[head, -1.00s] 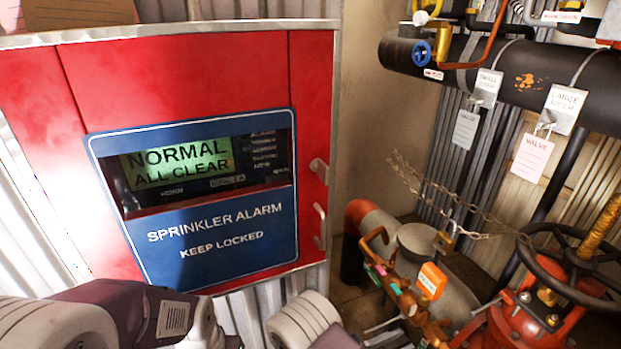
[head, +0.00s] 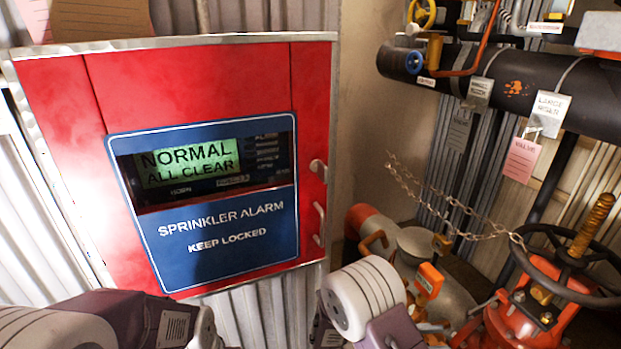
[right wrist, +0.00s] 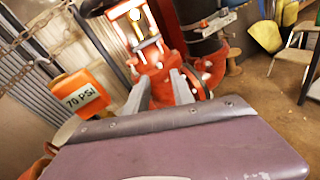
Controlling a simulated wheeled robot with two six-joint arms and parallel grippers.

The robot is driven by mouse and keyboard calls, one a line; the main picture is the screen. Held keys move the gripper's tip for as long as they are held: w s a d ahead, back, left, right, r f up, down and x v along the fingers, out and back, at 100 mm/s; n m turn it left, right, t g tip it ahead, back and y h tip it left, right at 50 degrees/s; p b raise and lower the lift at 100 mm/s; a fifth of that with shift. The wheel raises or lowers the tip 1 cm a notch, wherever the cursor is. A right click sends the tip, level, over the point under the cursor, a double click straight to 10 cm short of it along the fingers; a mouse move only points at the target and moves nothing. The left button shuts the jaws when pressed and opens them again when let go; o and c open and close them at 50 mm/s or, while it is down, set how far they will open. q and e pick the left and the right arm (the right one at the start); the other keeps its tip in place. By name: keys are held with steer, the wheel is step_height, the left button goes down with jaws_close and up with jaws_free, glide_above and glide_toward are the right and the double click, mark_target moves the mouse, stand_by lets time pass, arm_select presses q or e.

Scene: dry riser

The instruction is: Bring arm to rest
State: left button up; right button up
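My right arm (head: 365,300) rises from the bottom middle of the head view, in front of the lower pipework. Its gripper cannot be made out in the head view. In the right wrist view my right gripper (right wrist: 160,85) shows two grey fingers spread apart with nothing seen between them; a red valve body (right wrist: 160,62) is behind the gap. My left arm (head: 120,318) lies along the bottom left of the head view, below the alarm cabinet. My left gripper is in neither view.
A red sprinkler alarm cabinet (head: 75,170) reads "NORMAL ALL CLEAR". At right are a black pipe (head: 560,85) with hanging tags, a chain (head: 440,205) and a black handwheel (head: 590,285) on a red valve. An orange "70 PSI" tag (right wrist: 78,92) hangs close to the right gripper.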

steer(key=s+d+r+m+g+y, duration=0.2)
steer(key=s+d+m+g+y, duration=0.25)
steer(key=s+m, duration=0.3)
steer(key=s+a+f+m+t+y, duration=0.1)
steer(key=s+a+f+m+y, duration=0.35)
steer(key=a+m+y, duration=0.4)
steer(key=w+a+f+m+t+y, duration=0.1)
steer(key=w+a+t+y, duration=0.25)
steer(key=a, duration=0.25)
step_height(320, 180, up, 16)
steer(key=w+p, duration=0.1)
steer(key=p, duration=1.5)
steer(key=shift+w+d, duration=0.15)
steer(key=shift+d, duration=0.15)
